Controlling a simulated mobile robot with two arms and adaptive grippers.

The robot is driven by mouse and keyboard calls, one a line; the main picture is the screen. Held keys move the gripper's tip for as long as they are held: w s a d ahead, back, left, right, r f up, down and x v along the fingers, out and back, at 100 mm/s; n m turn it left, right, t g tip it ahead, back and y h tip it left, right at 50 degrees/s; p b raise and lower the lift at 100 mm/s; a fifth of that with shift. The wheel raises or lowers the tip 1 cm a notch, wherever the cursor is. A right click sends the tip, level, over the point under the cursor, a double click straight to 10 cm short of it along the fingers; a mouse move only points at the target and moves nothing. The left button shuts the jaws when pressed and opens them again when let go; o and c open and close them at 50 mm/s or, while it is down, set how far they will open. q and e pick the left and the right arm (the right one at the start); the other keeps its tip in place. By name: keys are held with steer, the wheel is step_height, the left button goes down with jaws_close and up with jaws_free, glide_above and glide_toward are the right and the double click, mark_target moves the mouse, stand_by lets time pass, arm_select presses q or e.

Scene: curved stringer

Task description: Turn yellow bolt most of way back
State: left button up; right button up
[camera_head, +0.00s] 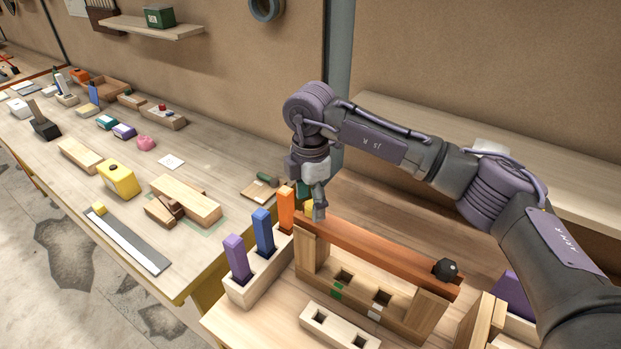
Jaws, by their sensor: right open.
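My right gripper (319,205) points straight down at the left end of the reddish-brown stringer (380,256). Its fingers are small in the picture. A yellow part (309,207), which looks like the yellow bolt, shows just behind and beside the fingers. The gripper hides much of it, and I cannot tell whether the fingers touch it. A black bolt (445,268) stands at the right end of the stringer. The stringer lies across a wooden frame (362,288) with square holes. My left gripper is not in view.
A wooden block (240,290) holding purple, blue and orange pegs stands close to the left of the frame. A pale block with two holes (338,328) lies in front. Several blocks crowd the long table at left. A wooden box (478,322) is at right.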

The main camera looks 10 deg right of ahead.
steer(key=shift+f, duration=0.35)
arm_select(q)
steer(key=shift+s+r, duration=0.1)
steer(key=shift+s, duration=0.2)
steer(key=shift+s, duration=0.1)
arm_select(e)
jaws_close()
steer(key=shift+f+n+b, duration=0.1)
steer(key=shift+n+b, duration=0.4)
steer(key=shift+n, duration=0.2)
steer(key=n+b, duration=0.1)
steer(key=n, duration=0.2)
steer(key=shift+s+d, duration=0.1)
steer(key=n+b, duration=0.1)
steer(key=n, duration=0.2)
steer(key=shift+r, duration=0.2)
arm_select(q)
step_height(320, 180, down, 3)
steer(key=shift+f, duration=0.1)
arm_select(e)
steer(key=shift+s+r+n, duration=0.1)
steer(key=shift+n, duration=0.2)
